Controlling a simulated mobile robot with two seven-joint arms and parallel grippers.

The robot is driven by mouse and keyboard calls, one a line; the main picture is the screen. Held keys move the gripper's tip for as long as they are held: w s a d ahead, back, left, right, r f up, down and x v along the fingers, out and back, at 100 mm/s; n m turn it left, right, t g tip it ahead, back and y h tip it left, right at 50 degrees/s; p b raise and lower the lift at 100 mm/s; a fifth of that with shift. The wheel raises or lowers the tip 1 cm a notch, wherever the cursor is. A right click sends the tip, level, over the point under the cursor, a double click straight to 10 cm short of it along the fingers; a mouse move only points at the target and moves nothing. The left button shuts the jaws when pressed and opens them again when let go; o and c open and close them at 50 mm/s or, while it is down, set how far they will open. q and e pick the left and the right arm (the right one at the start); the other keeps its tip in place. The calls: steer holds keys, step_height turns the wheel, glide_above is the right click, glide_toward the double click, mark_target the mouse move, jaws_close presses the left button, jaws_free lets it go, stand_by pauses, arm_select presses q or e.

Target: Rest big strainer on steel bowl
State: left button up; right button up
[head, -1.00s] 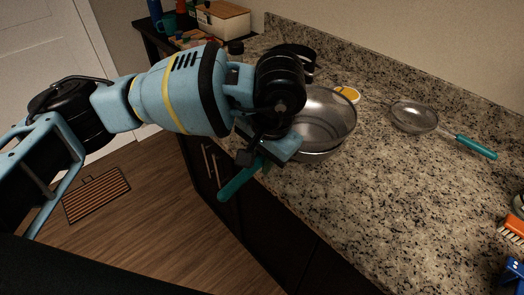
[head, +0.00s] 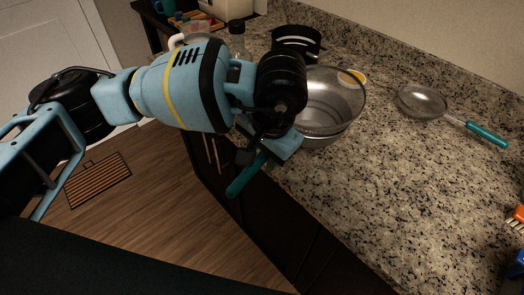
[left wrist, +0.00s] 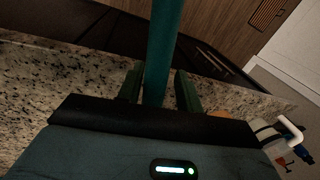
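The big strainer has a wide mesh basket (head: 338,92) and a teal handle (head: 243,179). Its basket is over the steel bowl (head: 322,141), whose lower wall shows beneath it. I cannot tell whether the basket's rim touches the bowl all round. My left gripper (head: 268,154) is at the handle, beside the bowl at the counter's front edge. The handle's end sticks out past the counter edge. My right gripper is not in view.
A smaller strainer (head: 422,100) with a teal handle lies on the granite counter (head: 400,185) to the right. Orange and blue items are at the right edge.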

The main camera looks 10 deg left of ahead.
arm_select(q)
steer(key=shift+o, duration=0.7)
steer(key=shift+r, duration=0.1)
steer(key=shift+r, duration=0.1)
steer(key=shift+d+r, duration=0.1)
steer(key=shift+r, duration=0.15)
steer(key=r, duration=0.4)
steer(key=d+r, duration=0.1)
steer(key=r, duration=0.2)
steer(key=shift+s+d, duration=0.1)
steer(key=shift+s, duration=0.3)
